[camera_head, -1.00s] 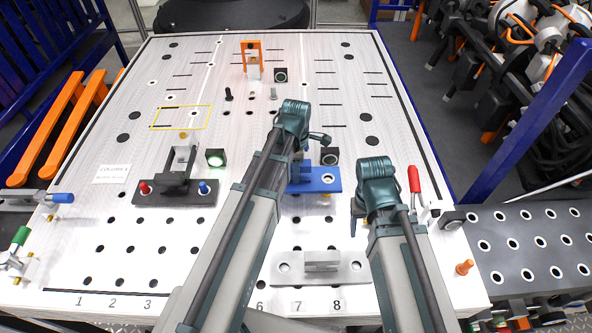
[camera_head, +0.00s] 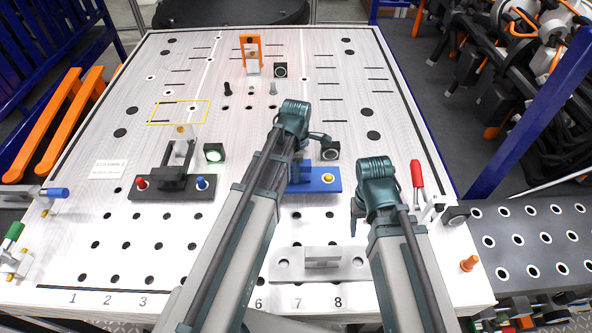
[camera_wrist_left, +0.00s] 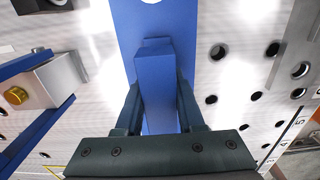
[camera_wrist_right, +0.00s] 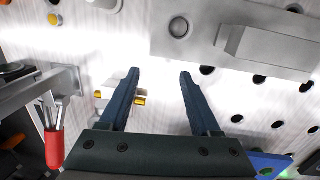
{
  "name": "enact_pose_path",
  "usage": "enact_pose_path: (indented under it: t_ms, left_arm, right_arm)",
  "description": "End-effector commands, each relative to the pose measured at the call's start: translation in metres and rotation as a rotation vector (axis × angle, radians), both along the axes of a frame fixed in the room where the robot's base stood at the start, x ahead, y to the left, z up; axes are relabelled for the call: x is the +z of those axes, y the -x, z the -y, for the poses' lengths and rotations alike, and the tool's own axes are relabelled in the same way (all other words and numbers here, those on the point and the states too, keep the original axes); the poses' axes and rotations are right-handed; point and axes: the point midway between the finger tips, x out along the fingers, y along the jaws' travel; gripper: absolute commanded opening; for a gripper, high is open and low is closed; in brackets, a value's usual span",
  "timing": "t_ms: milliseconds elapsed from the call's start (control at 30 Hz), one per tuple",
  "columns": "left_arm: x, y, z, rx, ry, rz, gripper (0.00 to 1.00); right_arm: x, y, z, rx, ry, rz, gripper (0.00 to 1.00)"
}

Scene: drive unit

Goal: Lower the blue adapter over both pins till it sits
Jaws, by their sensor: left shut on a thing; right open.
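The blue adapter (camera_head: 320,183) is a flat plate with an upright blue block on it, right of the middle of the board. My left gripper (camera_head: 300,155) is shut on that block; in the left wrist view it grips the block (camera_wrist_left: 156,85) from both sides. A brass-coloured round end, apparently a pin (camera_head: 328,178), shows in the plate's right hole. The other pin is hidden by my left arm and the plate. I cannot tell how high the plate is above the board. My right gripper (camera_wrist_right: 159,76) is open and empty over the board.
A grey plate with a raised block (camera_head: 322,264) lies in front of the adapter. A black fixture with red and blue knobs (camera_head: 172,187) stands at left. A red-handled clamp (camera_head: 416,174) is right of my right arm. Free board lies around the yellow outline (camera_head: 180,112).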

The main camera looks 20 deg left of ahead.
Motion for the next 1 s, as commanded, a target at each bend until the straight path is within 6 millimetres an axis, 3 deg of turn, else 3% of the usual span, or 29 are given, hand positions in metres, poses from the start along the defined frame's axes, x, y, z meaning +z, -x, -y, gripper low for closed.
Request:
enact_pose_path:
  t_ms: [1000]
  left_arm:
    - [-0.027, 0.0, 0.0, 0.0, 0.0, 0.0, 0.0]
  right_arm:
    - [-0.027, 0.0, 0.0, 0.006, 0.001, 0.0, 0.64]
